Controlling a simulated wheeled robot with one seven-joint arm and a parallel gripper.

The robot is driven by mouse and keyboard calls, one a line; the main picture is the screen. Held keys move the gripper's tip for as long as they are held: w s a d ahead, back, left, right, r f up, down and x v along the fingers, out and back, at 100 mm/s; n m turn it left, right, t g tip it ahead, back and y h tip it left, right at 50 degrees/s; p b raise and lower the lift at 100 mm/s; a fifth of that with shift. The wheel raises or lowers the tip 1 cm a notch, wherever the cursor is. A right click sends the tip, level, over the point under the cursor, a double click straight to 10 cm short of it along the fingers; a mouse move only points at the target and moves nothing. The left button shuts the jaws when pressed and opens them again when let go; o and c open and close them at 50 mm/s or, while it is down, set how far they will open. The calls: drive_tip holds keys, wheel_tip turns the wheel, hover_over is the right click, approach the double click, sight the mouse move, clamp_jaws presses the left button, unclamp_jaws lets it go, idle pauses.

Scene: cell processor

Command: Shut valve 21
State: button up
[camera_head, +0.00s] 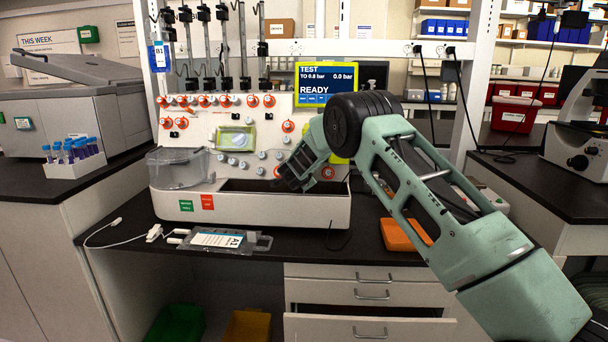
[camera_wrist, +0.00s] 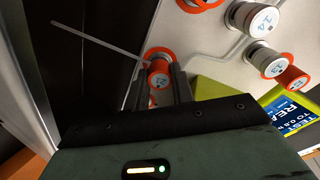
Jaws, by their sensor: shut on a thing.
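In the wrist view, a valve knob with an orange collar (camera_wrist: 158,78) and a small label sits between the two dark fingers of my gripper (camera_wrist: 163,92). The gripper is shut on it, and its label looks like 21 seen upside down, though it is too small to be sure. In the head view, my gripper (camera_head: 290,182) is at the lower right of the white cell processor panel (camera_head: 255,130), and it hides the held valve there. The panel display (camera_head: 325,84) reads TEST TO 0.8 bar, 0.0 bar, READY.
Other valves stand close by in the wrist view: a white one (camera_wrist: 262,58) and one with an orange ring (camera_wrist: 290,80). A clear bin (camera_head: 178,167) is at the panel's left. A labelled bag (camera_head: 218,240) and an orange tray (camera_head: 405,235) lie on the counter.

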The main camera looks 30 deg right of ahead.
drive_tip(key=o, duration=0.7)
drive_tip(key=b+v, duration=0.1)
drive_tip(key=v, duration=1.6)
drive_tip(key=shift+s+b, duration=0.2)
drive_tip(key=shift+b, duration=0.15)
drive_tip(key=shift+a+r, duration=0.1)
drive_tip(key=shift+a, duration=0.05)
